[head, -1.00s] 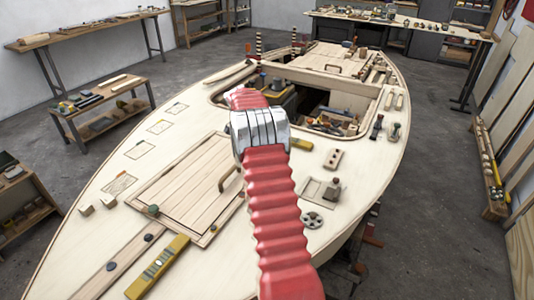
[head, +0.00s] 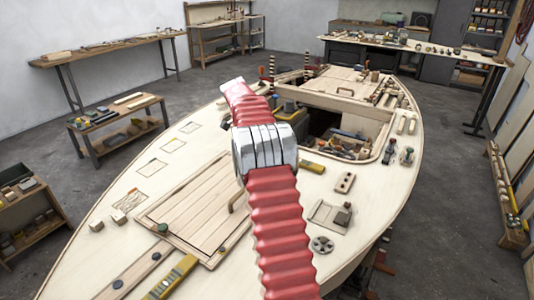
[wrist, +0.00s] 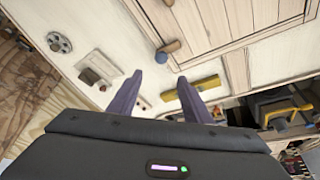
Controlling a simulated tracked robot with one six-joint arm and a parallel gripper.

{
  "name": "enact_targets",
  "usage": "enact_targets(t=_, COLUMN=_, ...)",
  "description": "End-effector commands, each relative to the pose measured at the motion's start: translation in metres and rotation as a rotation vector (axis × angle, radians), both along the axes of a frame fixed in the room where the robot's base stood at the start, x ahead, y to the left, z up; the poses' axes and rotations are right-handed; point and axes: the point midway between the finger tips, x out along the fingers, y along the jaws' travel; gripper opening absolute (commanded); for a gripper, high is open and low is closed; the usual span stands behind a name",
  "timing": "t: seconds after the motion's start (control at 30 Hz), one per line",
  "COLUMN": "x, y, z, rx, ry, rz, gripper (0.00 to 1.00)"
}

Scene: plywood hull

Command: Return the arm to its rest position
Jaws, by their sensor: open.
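My arm, a red ribbed sleeve with a silver joint, rises over the boat deck (head: 110,245) in the head view. Its upper section beyond the joint leans up and to the left. My gripper is not clearly visible there. In the wrist view my gripper (wrist: 160,79) shows two dark fingers standing apart with nothing held between them. The fingers point over the pale deck, near a yellow bar (wrist: 193,90) and the edge of a planked hatch. I cannot tell their exact height above the deck.
A planked hatch cover (head: 195,205) with a handle lies left of my arm. An open cockpit (head: 325,122) holding tools is beyond it. A square plate with a block (head: 332,215) and a round wheel (head: 321,244) sit to the right. Workbenches (head: 115,46) line the walls.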

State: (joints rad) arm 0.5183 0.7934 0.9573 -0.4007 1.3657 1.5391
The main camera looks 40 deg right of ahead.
Motion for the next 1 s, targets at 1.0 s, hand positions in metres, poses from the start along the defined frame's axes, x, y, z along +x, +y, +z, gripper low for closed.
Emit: enact_targets(t=1.0, x=-0.008, y=0.023, z=-0.048, rx=0.14, ry=0.139, rz=0.459, gripper=0.45)
